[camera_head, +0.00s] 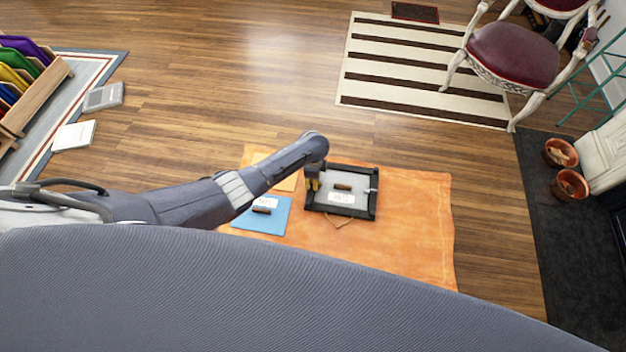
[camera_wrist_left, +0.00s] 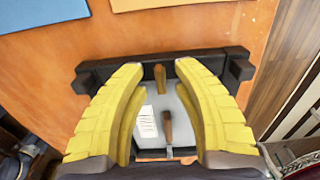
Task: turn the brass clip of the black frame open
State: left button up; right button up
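The black frame (camera_head: 367,207) lies on the orange cloth, holding a grey panel (camera_head: 332,207) with a white label and a brown knob (camera_head: 343,187). My left gripper (camera_head: 313,184) is over the frame's left bar and hides part of it. In the left wrist view, its yellow fingers (camera_wrist_left: 160,105) are spread open, one on each side of the small brass clip (camera_wrist_left: 160,78). The clip sits at the frame's far bar (camera_wrist_left: 150,62) and points inward over the panel. I cannot tell whether the fingers touch it. My right gripper is not in view.
A blue panel (camera_head: 270,222) lies left of the frame, and a light orange panel (camera_head: 290,183) lies partly behind my left arm. A silvery catch (camera_head: 371,190) shows on the frame's right bar. The orange cloth (camera_head: 420,220) is clear to the right.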

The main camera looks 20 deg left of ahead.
pick_arm(q)
jog(key=shift+c, duration=0.2)
grip_shut()
jog(key=shift+n, duration=0.4)
jog(key=n, duration=0.2)
jog(key=shift+n, duration=0.4)
jog(key=n, duration=0.3)
jog(key=shift+s+n, duration=0.1)
jog(key=shift+n, duration=0.3)
jog(key=n, duration=0.5)
jog(key=shift+n, duration=2.8)
